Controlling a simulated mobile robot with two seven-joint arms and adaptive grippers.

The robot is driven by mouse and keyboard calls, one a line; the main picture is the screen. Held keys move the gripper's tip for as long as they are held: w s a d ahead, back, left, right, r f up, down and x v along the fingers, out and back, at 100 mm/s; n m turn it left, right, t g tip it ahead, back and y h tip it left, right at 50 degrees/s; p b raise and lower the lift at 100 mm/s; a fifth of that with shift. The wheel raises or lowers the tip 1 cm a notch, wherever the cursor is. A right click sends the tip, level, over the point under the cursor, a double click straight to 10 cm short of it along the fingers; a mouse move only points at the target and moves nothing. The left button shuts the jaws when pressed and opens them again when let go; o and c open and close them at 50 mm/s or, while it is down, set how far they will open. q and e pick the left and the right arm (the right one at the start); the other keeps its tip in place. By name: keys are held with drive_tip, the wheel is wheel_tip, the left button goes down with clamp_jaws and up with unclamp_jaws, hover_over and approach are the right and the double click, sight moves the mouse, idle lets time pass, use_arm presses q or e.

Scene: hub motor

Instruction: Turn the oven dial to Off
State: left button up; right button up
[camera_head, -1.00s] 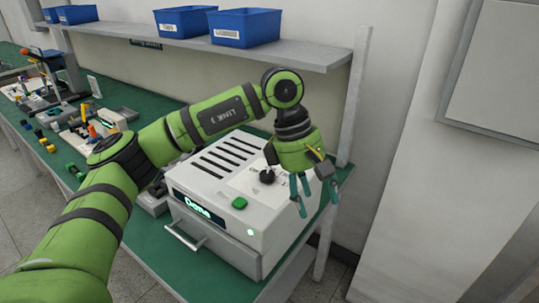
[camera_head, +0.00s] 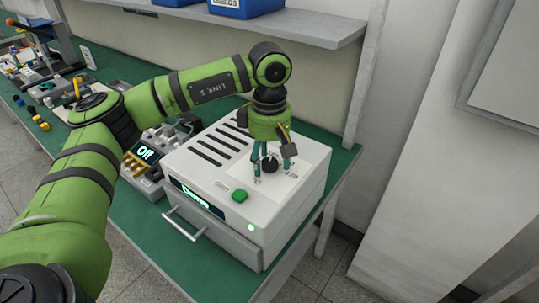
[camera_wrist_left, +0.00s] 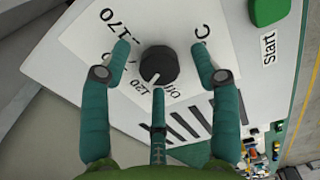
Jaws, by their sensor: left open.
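The oven dial (camera_head: 269,164) is a small black knob on the white top of the oven (camera_head: 215,165). In the left wrist view the dial (camera_wrist_left: 159,66) has a white pointer mark on its lower-left side, toward the printed 120 and the neighbouring Off; I cannot tell exactly which it meets. My left gripper (camera_head: 271,170) points down over the dial, its fingers open. In the left wrist view its three teal fingers (camera_wrist_left: 160,58) stand around the dial, with visible gaps at the two side fingers. My right gripper is out of view.
A green Start button (camera_head: 239,195) and a lit green lamp sit near the oven's front edge. The front display (camera_head: 196,197) is lit. A device with an "Off" display (camera_head: 147,153) stands left of the oven. A shelf (camera_head: 290,28) with blue bins runs behind.

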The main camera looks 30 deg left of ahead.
use_arm(q)
drive_tip(key=c, duration=1.2)
drive_tip(key=shift+o, duration=0.3)
drive_tip(key=shift+f+n+b, duration=0.1)
drive_tip(key=shift+n+b, duration=0.25)
drive_tip(key=shift+n, duration=0.15)
drive_tip(key=n+b, duration=0.1)
drive_tip(key=n, duration=0.3)
drive_tip(key=shift+b, duration=0.4)
drive_tip(key=n+b, duration=0.1)
drive_tip(key=n, duration=0.3)
drive_tip(key=shift+n, duration=0.4)
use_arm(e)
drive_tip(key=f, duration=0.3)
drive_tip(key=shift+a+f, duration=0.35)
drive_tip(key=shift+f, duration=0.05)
